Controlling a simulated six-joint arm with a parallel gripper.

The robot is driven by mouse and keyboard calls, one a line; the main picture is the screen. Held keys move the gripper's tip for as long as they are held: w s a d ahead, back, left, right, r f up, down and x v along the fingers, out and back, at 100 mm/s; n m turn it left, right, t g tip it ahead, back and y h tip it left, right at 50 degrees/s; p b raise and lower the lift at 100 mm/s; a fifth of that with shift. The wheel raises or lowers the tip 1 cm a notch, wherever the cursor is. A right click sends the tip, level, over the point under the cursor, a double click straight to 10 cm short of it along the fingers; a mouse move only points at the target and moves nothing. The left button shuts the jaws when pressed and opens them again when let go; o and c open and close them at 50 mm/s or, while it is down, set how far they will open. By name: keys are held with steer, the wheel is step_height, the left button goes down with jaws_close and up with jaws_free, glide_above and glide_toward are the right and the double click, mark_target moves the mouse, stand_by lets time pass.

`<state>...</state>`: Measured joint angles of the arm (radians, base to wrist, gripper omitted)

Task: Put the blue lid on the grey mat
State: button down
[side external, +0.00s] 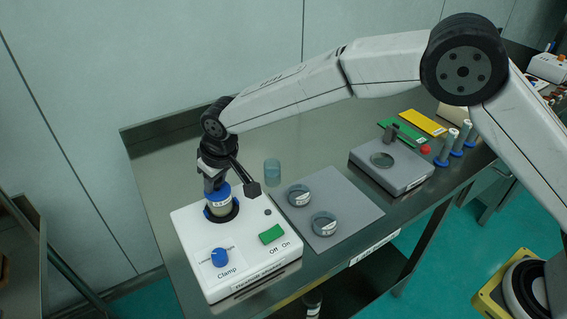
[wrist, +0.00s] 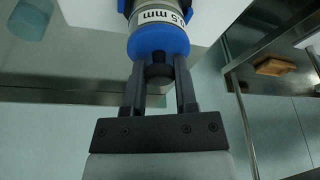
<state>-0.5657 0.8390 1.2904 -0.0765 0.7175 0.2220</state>
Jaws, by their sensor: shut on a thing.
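The blue lid (side external: 217,192) sits on top of the sieve stack (side external: 220,208) in the white shaker machine. In the wrist view the lid (wrist: 158,40) lies against a sieve ring labelled in mm (wrist: 160,14), with no gap that I can see. My gripper (side external: 215,183) points down over the stack. In the wrist view its two fingers (wrist: 159,72) are closed on the dark knob of the lid. The grey mat (side external: 350,195) lies to the right of the machine. Two sieve rings (side external: 299,195) (side external: 324,224) rest on its left part.
The white shaker (side external: 250,268) has a blue clamp knob and a green switch. A clear beaker (side external: 272,172) stands behind the mat. A grey device (side external: 392,168) stands to the right, with green and yellow plates behind it. The mat's right part is free.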

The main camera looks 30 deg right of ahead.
steer(key=shift+r, duration=0.1)
steer(key=shift+r, duration=0.8)
steer(key=s+d+r, duration=0.6)
steer(key=s+r, duration=0.5)
steer(key=s, duration=0.1)
steer(key=shift+s+d, duration=0.15)
steer(key=shift+s, duration=0.1)
steer(key=shift+r, duration=0.1)
steer(key=s+d+f+m, duration=0.1)
steer(key=d+f, duration=0.2)
steer(key=d, duration=0.4)
steer(key=s+d+f+m+h, duration=0.1)
steer(key=d+f, duration=0.3)
steer(key=d, duration=0.4)
steer(key=s+d+f+m, duration=0.2)
steer(key=d+f, duration=0.1)
steer(key=d, duration=0.5)
steer(key=shift+d+f+m, duration=0.15)
steer(key=shift+d+m, duration=0.1)
steer(key=shift+m, duration=0.05)
